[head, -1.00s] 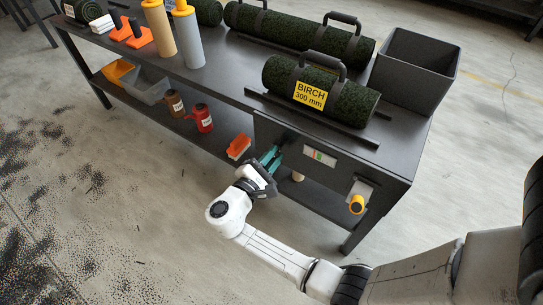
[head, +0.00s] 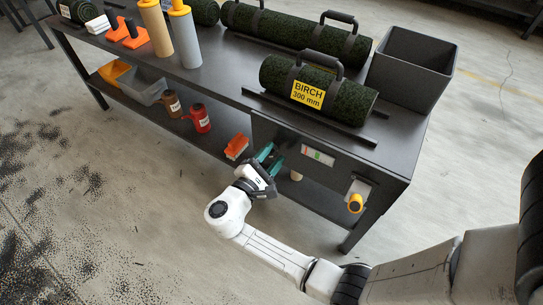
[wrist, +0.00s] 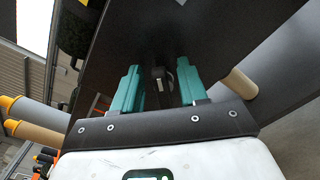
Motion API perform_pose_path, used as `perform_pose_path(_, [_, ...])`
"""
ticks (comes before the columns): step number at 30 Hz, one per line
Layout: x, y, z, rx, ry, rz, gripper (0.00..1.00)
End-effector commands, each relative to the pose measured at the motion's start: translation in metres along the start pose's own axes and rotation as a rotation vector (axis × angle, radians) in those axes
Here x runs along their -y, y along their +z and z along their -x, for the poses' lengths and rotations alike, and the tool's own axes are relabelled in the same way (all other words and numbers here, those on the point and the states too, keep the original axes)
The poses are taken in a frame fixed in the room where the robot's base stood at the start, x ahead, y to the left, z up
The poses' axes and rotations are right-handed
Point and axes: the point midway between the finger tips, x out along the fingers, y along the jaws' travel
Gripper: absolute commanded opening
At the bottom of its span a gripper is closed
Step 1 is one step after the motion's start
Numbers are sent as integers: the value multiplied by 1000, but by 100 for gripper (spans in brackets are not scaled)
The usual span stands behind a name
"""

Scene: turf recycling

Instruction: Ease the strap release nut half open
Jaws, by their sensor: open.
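My gripper (head: 267,154) is open at the left part of the dark front panel (head: 335,174) under the bench top. In the wrist view, its two teal fingers (wrist: 157,90) stand apart, one on each side of a small dark and metallic fitting (wrist: 159,80). This fitting is probably the strap release nut; its shape and turn are hard to make out. I cannot tell whether the fingers touch it. In the head view the gripper hides it. A dark green turf roll (head: 319,85) with a handle and a yellow BIRCH 300 mm label lies on the bench above.
A pale round peg (wrist: 238,84) stands right of the fingers. An orange box (head: 236,146) and red bottle (head: 201,118) sit on the lower shelf. A grey bin (head: 412,70) stands on top.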

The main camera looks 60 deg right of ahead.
Motion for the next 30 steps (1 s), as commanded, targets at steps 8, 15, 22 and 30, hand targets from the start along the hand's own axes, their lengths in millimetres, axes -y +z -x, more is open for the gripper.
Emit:
perform_pose_path(8, [-1,0,8,-2,2,0,43])
perform_pose_path(15, [-2,1,50,-3,4,1,43])
perform_pose_path(22, [-1,0,89,-2,2,0,43])
perform_pose_path(30, [0,0,108,0,0,1,43])
